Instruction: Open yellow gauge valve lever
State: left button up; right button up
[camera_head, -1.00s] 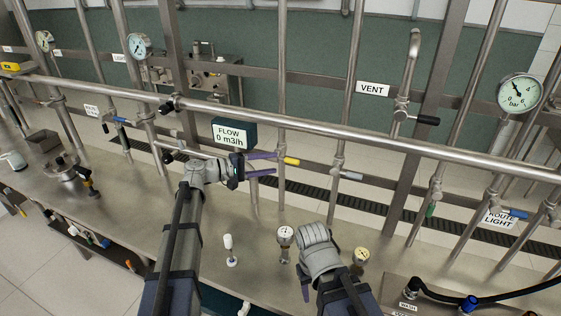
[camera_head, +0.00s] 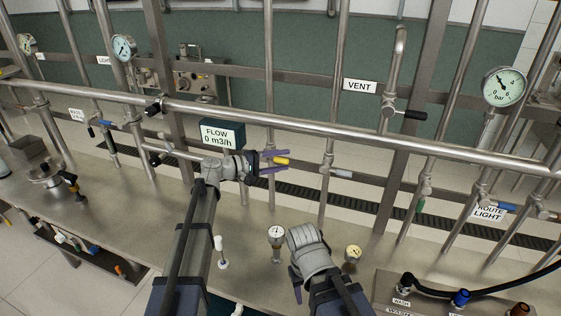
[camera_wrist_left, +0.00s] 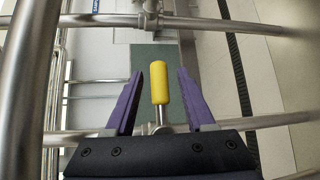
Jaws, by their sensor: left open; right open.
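The yellow valve lever (camera_head: 282,160) sticks out sideways from a steel pipe behind the long rail. In the left wrist view the yellow lever (camera_wrist_left: 159,82) stands between the two purple fingers, with a gap on each side. My left gripper (camera_head: 276,162) is open around the lever; no finger visibly touches it. In the left wrist view my left gripper (camera_wrist_left: 160,88) shows both fingers spread. My right gripper (camera_head: 296,284) is low over the bench; its fingers are mostly hidden behind its wrist.
A long steel rail (camera_head: 440,150) crosses in front of the pipes. The flow display (camera_head: 222,134) stands left of the lever. A grey-handled valve (camera_head: 341,173) is to its right. Small gauges (camera_head: 276,235) (camera_head: 353,253) and a white-knobbed piece (camera_head: 220,250) stand near the right arm.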

pick_arm(q)
grip_shut()
dwell(1.3)
